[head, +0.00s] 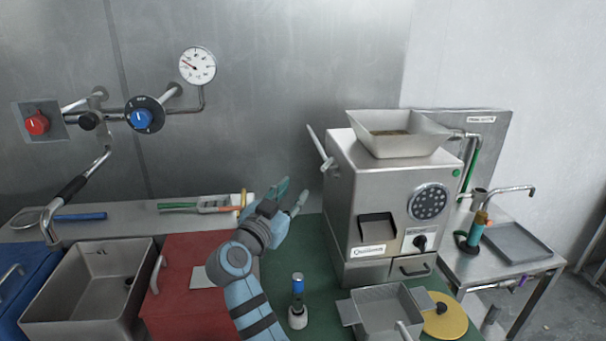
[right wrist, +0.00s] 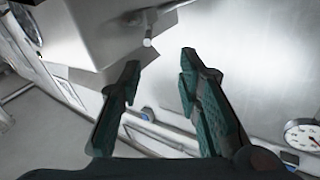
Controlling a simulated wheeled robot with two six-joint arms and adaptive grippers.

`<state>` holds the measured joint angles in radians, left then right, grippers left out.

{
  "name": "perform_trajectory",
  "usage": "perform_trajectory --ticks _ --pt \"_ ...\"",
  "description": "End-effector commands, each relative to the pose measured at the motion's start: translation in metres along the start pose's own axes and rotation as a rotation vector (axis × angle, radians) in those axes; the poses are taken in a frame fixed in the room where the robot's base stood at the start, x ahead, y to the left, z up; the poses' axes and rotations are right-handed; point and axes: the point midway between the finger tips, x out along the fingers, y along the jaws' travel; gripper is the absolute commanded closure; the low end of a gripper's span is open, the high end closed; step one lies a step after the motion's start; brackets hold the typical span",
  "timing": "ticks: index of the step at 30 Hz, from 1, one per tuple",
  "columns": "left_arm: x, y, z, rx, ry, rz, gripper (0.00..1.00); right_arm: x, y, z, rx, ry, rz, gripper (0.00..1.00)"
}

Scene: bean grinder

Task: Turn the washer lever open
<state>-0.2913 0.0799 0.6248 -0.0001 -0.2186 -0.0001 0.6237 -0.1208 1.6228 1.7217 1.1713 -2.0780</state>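A pale lever (head: 317,147) sticks up and leans left from the left side of the steel grinder (head: 385,200). In the right wrist view a short metal lever with a round pale end (right wrist: 147,42) shows beyond the fingertips. I cannot tell for sure which part is the washer lever. My right gripper (head: 293,192) is open and empty, to the left of the grinder and below the pale lever, apart from it. In the right wrist view its two fingers (right wrist: 160,65) stand apart with nothing between them. My left gripper is not in view.
A sink (head: 85,315) and red board (head: 190,318) lie left. A blue-topped bottle (head: 297,305) stands on the green surface. A metal tray (head: 385,315) is in front of the grinder. A side table with tap (head: 515,190) stands right. Pipes with a gauge (head: 197,66) run along the wall.

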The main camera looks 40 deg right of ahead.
Motion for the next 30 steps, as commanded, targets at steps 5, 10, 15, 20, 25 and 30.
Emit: perform_trajectory --ticks 5,10,15,20,25,30 --pt "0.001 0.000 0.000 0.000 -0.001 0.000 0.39 0.012 0.004 0.001 -0.013 -0.041 0.018 0.69" --pt "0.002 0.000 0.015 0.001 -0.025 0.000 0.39 0.059 0.000 0.006 -0.018 -0.042 0.019 0.69" --pt "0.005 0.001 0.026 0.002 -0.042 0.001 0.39 0.106 -0.001 0.011 -0.018 -0.044 0.019 0.69" --pt "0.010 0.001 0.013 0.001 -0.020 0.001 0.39 0.134 0.001 0.012 -0.018 -0.043 0.020 0.69" --pt "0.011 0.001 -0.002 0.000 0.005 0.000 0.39 0.143 0.001 0.012 -0.016 -0.045 0.020 0.69" --pt "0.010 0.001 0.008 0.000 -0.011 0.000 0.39 0.143 0.001 0.012 -0.016 -0.044 0.019 0.69"
